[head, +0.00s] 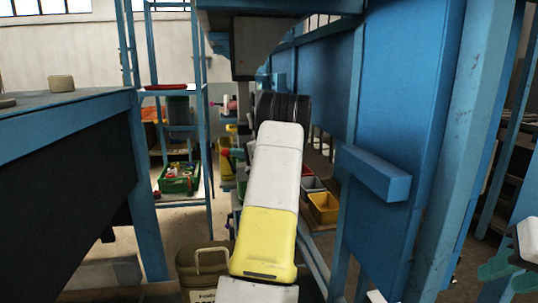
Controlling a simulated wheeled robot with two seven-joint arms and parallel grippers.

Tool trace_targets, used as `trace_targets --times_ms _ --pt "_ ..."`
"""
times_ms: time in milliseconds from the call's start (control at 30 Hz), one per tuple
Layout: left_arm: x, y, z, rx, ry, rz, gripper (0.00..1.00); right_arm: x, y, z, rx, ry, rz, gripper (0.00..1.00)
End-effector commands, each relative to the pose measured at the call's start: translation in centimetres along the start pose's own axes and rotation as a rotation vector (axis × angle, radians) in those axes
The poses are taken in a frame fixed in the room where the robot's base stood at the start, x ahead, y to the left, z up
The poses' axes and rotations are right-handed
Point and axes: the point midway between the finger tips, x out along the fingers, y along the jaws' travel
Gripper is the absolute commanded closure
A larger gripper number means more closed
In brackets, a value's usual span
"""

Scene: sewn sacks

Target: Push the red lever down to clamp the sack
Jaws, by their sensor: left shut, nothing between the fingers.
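My left arm, white and yellow, reaches away through the middle of the head view. It ends in a dark ribbed part at my left gripper (283,107). The fingers are mostly hidden behind the arm; the gripper is shut and nothing shows held in it. My right gripper cannot be made out. I cannot make out the red lever or the sack; the arm and the blue frame may hide them. A grey chute (254,48) hangs under the blue frame above the end of the arm.
A blue-framed table (70,118) stands at the left. Blue panels and a post with a jutting block (376,173) stand close on the right.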

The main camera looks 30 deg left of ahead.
Motion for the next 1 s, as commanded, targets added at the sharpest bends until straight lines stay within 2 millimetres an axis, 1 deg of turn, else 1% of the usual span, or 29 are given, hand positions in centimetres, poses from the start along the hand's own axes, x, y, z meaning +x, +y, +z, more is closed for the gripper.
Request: trace_targets --times_ms 33,233,600,800,1000 --pt "0.3 -0.3 0.4 -0.040 -0.002 0.026 1.00 0.0 0.0 0.0 0.000 0.000 0.000 0.64" --pt "1.2 -0.5 1.8 -0.193 -0.002 0.140 1.00 0.0 0.0 0.0 0.000 0.000 0.000 0.64" --pt "3.0 -0.2 4.0 -0.462 -0.002 0.339 1.00 0.0 0.0 0.0 0.000 0.000 0.000 0.64" --pt "3.6 0.3 4.9 -0.574 -0.002 0.424 1.00 0.0 0.0 0.0 0.000 0.000 0.000 0.64" --pt "4.0 0.7 5.4 -0.650 -0.001 0.480 1.00 0.0 0.0 0.0 0.000 0.000 0.000 0.64"
